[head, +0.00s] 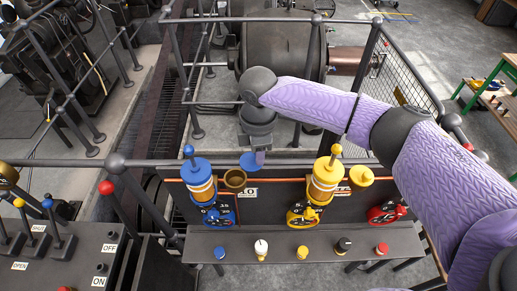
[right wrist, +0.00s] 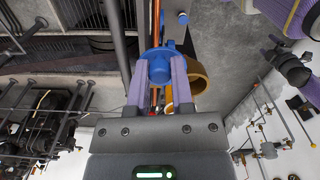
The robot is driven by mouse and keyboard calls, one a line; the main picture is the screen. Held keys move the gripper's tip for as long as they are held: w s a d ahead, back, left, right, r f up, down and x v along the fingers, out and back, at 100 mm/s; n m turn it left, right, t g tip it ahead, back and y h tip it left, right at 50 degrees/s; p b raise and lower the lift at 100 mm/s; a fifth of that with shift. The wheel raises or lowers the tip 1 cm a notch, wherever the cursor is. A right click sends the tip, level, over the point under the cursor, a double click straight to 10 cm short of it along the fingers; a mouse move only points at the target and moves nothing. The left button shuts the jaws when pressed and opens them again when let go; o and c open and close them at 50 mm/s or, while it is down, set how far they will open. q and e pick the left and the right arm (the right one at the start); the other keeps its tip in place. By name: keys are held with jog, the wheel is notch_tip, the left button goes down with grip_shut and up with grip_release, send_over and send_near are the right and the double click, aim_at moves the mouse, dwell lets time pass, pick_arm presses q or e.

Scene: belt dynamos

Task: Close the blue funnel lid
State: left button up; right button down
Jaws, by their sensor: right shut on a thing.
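The blue funnel lid (head: 250,160) is a blue disc just behind and right of the brass funnel (head: 235,178), whose mouth shows open. My right gripper (head: 261,156) comes down onto the lid from behind. In the right wrist view, the blue lid (right wrist: 160,66) sits between the two purple fingers of my right gripper (right wrist: 160,82), which are shut on it. The brass funnel (right wrist: 197,80) shows open just right of the fingers. Part of the lid is hidden by the gripper. My left gripper is not in view.
A blue-topped oiler (head: 196,180) stands left of the funnel, with a blue handwheel below. A yellow oiler (head: 325,180) and yellow funnel lid (head: 361,176) stand to the right. Several coloured knobs line the front shelf (head: 330,235). A dark railing (head: 250,19) runs behind.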

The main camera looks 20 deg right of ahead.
aim_at(234, 184)
jog(key=shift+s+r+m+p, duration=0.2)
jog(key=shift+m+p, duration=0.1)
jog(key=shift+p, duration=0.4)
jog(key=s+m+p, duration=0.1)
jog(key=m+p, duration=0.1)
jog(key=p, duration=0.1)
jog(key=s+a+m+p, duration=0.1)
jog(key=m+p, duration=0.2)
jog(key=p, duration=0.1)
jog(key=s+a+m+p, duration=0.1)
jog(key=m+p, duration=0.2)
jog(key=p, duration=0.1)
jog(key=shift+s+a+m+p, duration=0.2)
jog(key=shift+a+m+p, duration=0.1)
jog(key=shift+m+p, duration=0.65)
jog(key=a+m, duration=0.1)
jog(key=m, duration=0.3)
jog(key=a+m, duration=0.1)
jog(key=m, duration=0.1)
jog(key=shift+s+a+f, duration=0.15)
jog(key=shift+s+a, duration=0.15)
jog(key=shift+s, duration=0.05)
jog(key=shift+w+a+m, duration=0.1)
jog(key=shift+a+m, duration=0.2)
jog(key=shift+m, duration=0.55)
jog(key=shift+a+m, duration=0.3)
jog(key=shift+m, duration=0.5)
